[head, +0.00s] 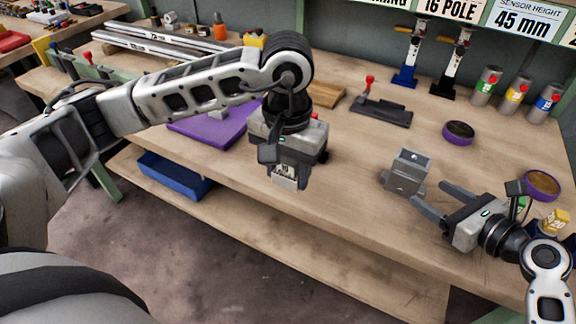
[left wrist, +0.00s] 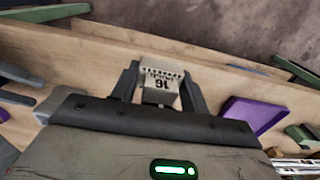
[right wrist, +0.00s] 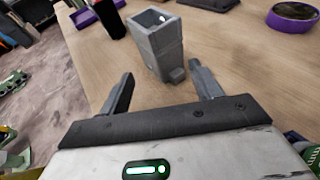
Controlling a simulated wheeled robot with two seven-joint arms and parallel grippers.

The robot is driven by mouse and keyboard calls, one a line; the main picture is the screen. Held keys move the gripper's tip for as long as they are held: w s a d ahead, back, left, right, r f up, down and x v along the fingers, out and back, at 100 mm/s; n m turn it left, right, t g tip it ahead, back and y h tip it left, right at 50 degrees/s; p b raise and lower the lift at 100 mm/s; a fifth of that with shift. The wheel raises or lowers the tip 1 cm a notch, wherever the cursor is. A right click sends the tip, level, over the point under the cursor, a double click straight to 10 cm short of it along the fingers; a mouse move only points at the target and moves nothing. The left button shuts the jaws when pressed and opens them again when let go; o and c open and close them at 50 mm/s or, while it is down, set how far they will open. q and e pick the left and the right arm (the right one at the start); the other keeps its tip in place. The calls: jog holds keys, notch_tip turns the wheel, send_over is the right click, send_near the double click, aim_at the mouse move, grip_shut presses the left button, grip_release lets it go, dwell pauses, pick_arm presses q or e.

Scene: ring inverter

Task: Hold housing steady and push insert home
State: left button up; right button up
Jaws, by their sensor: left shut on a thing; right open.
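A grey housing (head: 406,172), an open-topped box, stands upright on the workbench. In the right wrist view the housing (right wrist: 158,45) shows its open top and a small block low on its near side. My right gripper (head: 430,193) is open close beside it, with its fingers pointing toward the housing but not closed on it. My left gripper (head: 286,176) is shut on a light grey insert (left wrist: 160,80) marked 16 and holds it near the bench's front edge, left of the housing. In the head view the insert (head: 285,183) is partly hidden by the fingers.
A purple-rimmed round dish (head: 458,133) and another (head: 541,185) stand behind and right of the housing. A black fixture with a red knob (head: 382,110) and labelled cans (head: 515,95) are farther back. Bench between insert and housing is clear.

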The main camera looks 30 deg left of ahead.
aim_at(409, 181)
pick_arm(q)
notch_tip(409, 181, down, 3)
jog(key=shift+r+b, duration=0.15)
jog(key=shift+b, duration=0.8)
pick_arm(e)
jog(key=x, duration=0.3)
jog(key=shift+f, duration=0.25)
pick_arm(q)
jog(key=shift+r, duration=0.2)
pick_arm(e)
jog(key=x, duration=0.2)
jog(key=shift+w+a, duration=0.25)
jog(key=shift+a, duration=0.1)
jog(key=shift+w+a+f, duration=0.2)
jog(key=shift+w+a, duration=0.2)
jog(key=shift+a, duration=0.15)
jog(key=c, duration=0.6)
pick_arm(q)
jog(key=shift+w, duration=0.1)
pick_arm(e)
jog(key=shift+c, duration=0.3)
pick_arm(q)
jog(key=w+d+r+m, duration=0.1)
jog(key=w+d+r, duration=0.3)
jog(key=w+d, duration=0.3)
jog(key=w+d+r+m, duration=0.1)
jog(key=w+d+r, duration=0.4)
jog(key=w+d, duration=0.3)
jog(key=w, duration=0.3)
jog(key=shift+r, duration=0.3)
